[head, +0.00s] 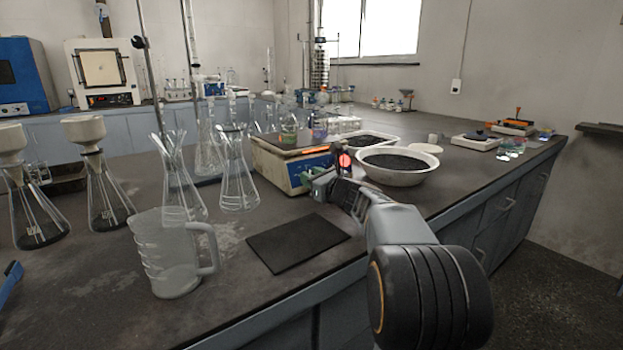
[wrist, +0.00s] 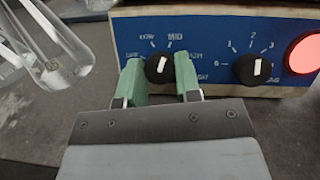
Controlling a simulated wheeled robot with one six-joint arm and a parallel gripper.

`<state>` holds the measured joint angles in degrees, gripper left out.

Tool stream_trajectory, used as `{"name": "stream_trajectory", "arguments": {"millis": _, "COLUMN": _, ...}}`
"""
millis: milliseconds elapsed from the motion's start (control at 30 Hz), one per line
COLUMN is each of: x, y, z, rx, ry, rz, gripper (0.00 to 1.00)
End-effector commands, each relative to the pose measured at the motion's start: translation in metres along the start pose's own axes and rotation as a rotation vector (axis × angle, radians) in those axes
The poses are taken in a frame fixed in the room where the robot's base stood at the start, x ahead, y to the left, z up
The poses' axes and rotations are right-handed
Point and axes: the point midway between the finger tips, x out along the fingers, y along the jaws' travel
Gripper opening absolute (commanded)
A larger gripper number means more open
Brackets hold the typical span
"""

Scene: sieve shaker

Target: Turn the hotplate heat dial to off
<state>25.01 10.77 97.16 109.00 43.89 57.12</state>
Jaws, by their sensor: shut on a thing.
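The hotplate (head: 268,152) stands on the bench with a blue front panel, which also fills the top of the wrist view (wrist: 210,40). Its left knob, the black heat dial (wrist: 159,75), has a white pointer mark leaning up and slightly right, about toward MID. Labels around it include LOW and MID; others are partly covered. My gripper (wrist: 161,70) has its two green fingers shut on the sides of this dial. In the head view my gripper (head: 322,184) reaches the panel and hides the dial.
A second black knob (wrist: 252,69), with numbers around it, and a lit red lamp (wrist: 304,54) sit right of the dial. A glass flask (wrist: 50,45) stands close on the left. A white bowl (head: 397,175) and a dark mat (head: 298,242) are near my arm.

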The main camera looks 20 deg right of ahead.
Motion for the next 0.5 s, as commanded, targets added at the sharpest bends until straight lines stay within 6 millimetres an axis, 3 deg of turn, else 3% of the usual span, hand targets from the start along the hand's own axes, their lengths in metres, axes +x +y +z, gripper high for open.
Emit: {"name": "stream_trajectory", "arguments": {"millis": 500, "x": 0.0005, "y": -0.0025, "z": 0.0011, "rx": -0.435, "ry": 0.016, "rz": 0.177, "gripper": 0.08}}
